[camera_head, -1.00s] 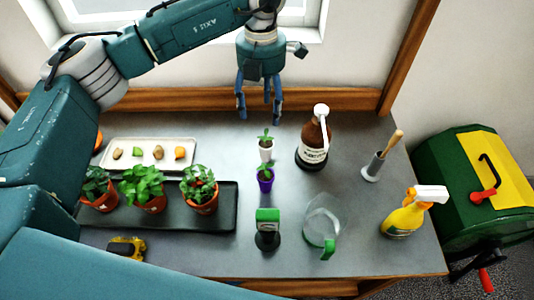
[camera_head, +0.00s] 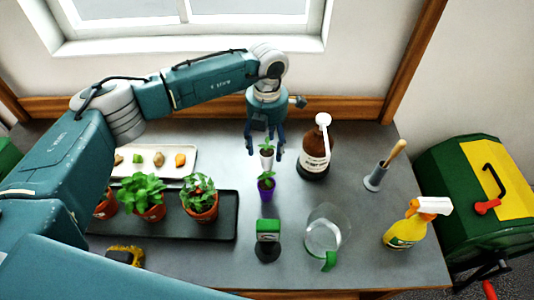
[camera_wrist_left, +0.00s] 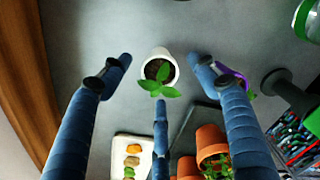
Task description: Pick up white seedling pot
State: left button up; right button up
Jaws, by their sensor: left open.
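The white seedling pot (camera_head: 266,162) holds a small green seedling and stands on the grey table, just behind the purple seedling pot (camera_head: 266,192). My left gripper (camera_head: 266,153) is open, with its fingers pointing down around the white pot in the head view. In the left wrist view the white pot (camera_wrist_left: 158,66) lies between the spread fingers of my left gripper (camera_wrist_left: 160,85), with gaps on both sides. The purple pot (camera_wrist_left: 236,78) is partly hidden behind a finger there. My right gripper is not in view.
A brown bottle (camera_head: 314,155) stands close to the right of the gripper. A clear jug (camera_head: 324,236) and a green-and-black item (camera_head: 267,240) stand nearer the front. Potted plants on a black tray (camera_head: 228,226) and a white tray (camera_head: 190,153) are to the left.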

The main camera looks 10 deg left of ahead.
pick_arm(q)
jog(key=shift+f, duration=1)
jog(key=c, duration=1.3)
jog(key=shift+w+r, duration=0.1)
jog(key=shift+r, duration=0.1)
